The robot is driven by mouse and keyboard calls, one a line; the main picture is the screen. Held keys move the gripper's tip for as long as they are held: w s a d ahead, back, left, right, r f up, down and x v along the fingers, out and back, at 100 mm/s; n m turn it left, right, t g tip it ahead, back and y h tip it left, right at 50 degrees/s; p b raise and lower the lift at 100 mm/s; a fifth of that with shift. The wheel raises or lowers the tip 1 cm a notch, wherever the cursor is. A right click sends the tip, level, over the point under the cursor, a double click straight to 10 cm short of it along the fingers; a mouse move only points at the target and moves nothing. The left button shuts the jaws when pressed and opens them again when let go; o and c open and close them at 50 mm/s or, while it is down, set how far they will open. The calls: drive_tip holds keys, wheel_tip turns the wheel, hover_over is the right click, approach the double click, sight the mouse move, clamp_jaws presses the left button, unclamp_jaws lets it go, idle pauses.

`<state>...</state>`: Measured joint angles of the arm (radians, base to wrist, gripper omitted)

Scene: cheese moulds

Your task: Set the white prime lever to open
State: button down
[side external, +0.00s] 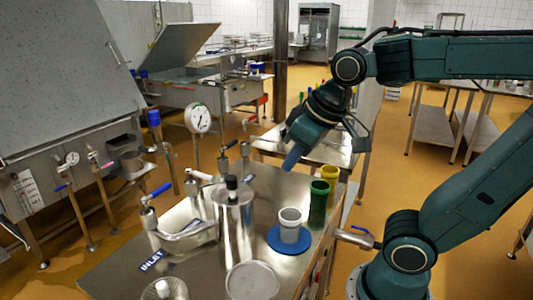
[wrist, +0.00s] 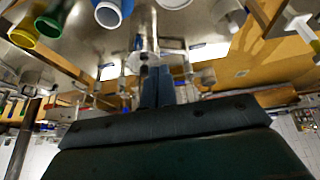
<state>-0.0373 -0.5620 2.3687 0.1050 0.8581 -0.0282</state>
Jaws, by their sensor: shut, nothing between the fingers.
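A white lever (side external: 201,176) shows in the side view, among the pipes and valves at the back left of the steel table. It is small there, and I cannot tell whether it stands at open or shut. My gripper (side external: 292,158) hangs above the table's back right part, pointing down and left, well apart from the lever. Its blue-grey fingers are together and hold nothing. In the wrist view the fingers (wrist: 156,85) are closed at the centre, over the table and pipework. I cannot make out the white lever for certain in that view.
A blue-handled valve (side external: 160,190) and INLET label (side external: 153,261) are at left. A tall steel cylinder (side external: 234,222) stands mid-table. A white cup (side external: 290,224) on a blue disc, a green cup (side external: 318,203) and a yellow cup (side external: 329,173) stand at right. A gauge (side external: 198,118) rises behind.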

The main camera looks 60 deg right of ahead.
drive_tip(key=w+f+h, duration=0.2)
drive_tip(key=w+f, duration=0.2)
drive_tip(key=w, duration=1)
drive_tip(key=w+f+g+h, duration=0.1)
drive_tip(key=w+f, duration=0.3)
drive_tip(key=w, duration=1.1)
drive_tip(key=shift+d+m+h, duration=0.2)
drive_tip(key=shift+m+h, duration=0.1)
drive_tip(key=shift+h, duration=0.5)
drive_tip(key=shift+w+f, duration=0.1)
drive_tip(key=shift+f, duration=0.05)
drive_tip(key=w+d+f, duration=0.3)
drive_tip(key=d+f, duration=0.5)
drive_tip(key=f, duration=0.1)
drive_tip(key=shift+w, duration=0.2)
drive_tip(key=shift+d, duration=0.1)
